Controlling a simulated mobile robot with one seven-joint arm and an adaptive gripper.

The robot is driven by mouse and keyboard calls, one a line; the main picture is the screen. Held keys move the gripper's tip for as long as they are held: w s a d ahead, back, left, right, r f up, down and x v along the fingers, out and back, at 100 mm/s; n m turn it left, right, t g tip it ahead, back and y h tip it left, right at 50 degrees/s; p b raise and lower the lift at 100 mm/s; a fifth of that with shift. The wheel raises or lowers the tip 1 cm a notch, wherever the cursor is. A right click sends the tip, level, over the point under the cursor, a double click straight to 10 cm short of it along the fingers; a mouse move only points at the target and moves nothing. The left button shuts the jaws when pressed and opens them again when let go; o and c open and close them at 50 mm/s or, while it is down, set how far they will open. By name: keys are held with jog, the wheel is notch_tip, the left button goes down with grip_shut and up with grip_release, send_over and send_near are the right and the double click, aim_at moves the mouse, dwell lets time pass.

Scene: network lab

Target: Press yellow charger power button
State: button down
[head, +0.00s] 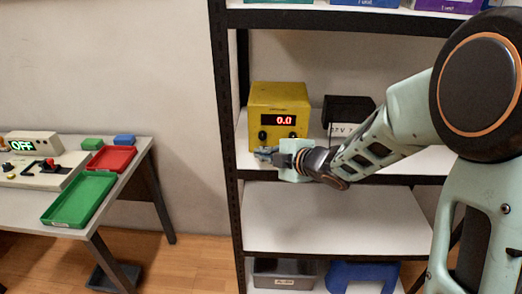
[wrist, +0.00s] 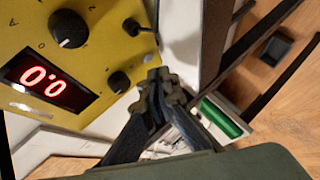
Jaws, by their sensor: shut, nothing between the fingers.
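The yellow charger (head: 262,98) stands on the middle shelf, its lit red display (head: 277,120) reading 0.0. In the wrist view the charger's yellow face (wrist: 95,50) fills the upper left. It bears a large black knob (wrist: 68,28), a smaller black knob (wrist: 118,82) and a small dark switch-like part (wrist: 132,27). I cannot tell which part is the power button. My gripper (head: 262,154) is shut and empty, in front of the charger's lower left edge. In the wrist view its fingertips (wrist: 160,88) are beside the face near the smaller knob; contact cannot be told.
A black device (head: 347,109) with a white label stands right of the charger. The lower shelf (head: 330,215) is bare. A dark rack post (head: 224,130) rises left of the charger. A table (head: 125,183) at left bears a green tray (head: 80,198) and red tray (head: 110,158).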

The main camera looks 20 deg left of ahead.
jog(key=shift+s+d+b, duration=0.2)
jog(key=shift+s+b, duration=0.05)
jog(key=shift+s, duration=0.6)
jog(key=shift+s+d+b, duration=0.2)
jog(key=shift+s+b, duration=0.05)
jog(key=shift+s, duration=0.6)
jog(key=shift+s+d+b, duration=0.2)
jog(key=shift+s+b, duration=0.05)
jog(key=shift+s, duration=0.6)
